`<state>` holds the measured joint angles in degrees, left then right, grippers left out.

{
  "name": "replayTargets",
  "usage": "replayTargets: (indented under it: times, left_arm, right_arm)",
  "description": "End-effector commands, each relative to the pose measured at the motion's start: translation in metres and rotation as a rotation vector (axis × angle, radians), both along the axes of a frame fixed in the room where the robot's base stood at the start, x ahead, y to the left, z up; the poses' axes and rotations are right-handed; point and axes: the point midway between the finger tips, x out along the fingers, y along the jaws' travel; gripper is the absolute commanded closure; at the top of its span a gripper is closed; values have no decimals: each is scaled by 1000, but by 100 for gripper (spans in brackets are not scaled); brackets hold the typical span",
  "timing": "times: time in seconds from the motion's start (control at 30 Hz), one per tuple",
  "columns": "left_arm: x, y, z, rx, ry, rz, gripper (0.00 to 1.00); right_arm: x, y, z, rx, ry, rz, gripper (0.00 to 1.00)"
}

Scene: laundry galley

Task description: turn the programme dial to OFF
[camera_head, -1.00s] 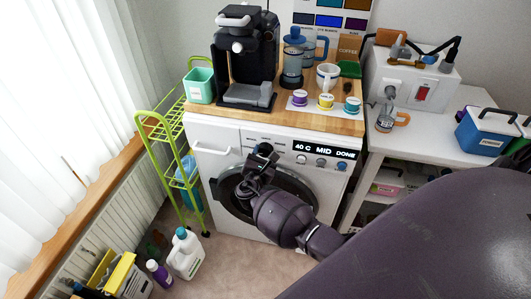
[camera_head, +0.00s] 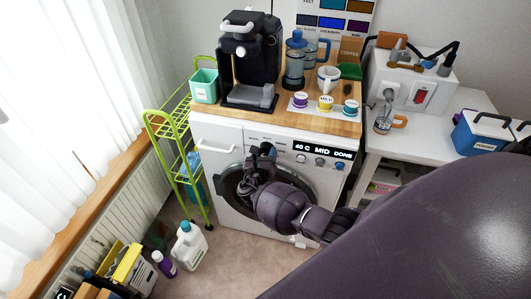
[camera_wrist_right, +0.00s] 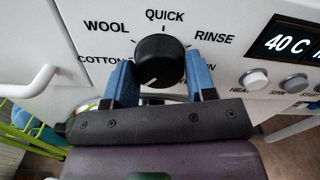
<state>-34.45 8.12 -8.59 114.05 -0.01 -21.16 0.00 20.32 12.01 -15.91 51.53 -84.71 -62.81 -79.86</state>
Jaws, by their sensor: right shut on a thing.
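The programme dial (camera_wrist_right: 160,58) is a round black knob on the white washing machine panel (camera_wrist_right: 228,62), seen in the right wrist view. Its white mark points down and slightly left. In the head view the right gripper (camera_head: 263,152) is at the washing machine (camera_head: 222,134) front and hides the dial. My left gripper is out of view.
The panel display (camera_head: 322,151) reads 40 C MID DONE, with small knobs (camera_head: 320,162) below. A coffee machine (camera_head: 250,60) and cups stand on the wooden top. A green trolley (camera_head: 172,125) stands left, with bottles (camera_head: 188,245) on the floor.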

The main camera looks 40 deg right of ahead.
Motion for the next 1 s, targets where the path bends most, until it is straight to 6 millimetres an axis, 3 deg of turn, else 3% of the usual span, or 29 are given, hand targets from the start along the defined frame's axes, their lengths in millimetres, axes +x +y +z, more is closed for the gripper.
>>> replayTargets:
  times: [0.47, 0.5, 0.63, 1.0]
  left_arm:
    - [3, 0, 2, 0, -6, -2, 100]
    - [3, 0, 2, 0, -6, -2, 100]
    - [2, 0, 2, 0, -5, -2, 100]
    - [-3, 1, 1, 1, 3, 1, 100]
  right_arm:
    - [-1, 0, -1, -8, 11, 0, 73]
    - [-1, 0, -1, -8, 11, 0, 43]
    - [-1, 0, -1, -8, 11, 0, 24]
    - [-4, 4, 0, -7, 9, 1, 24]
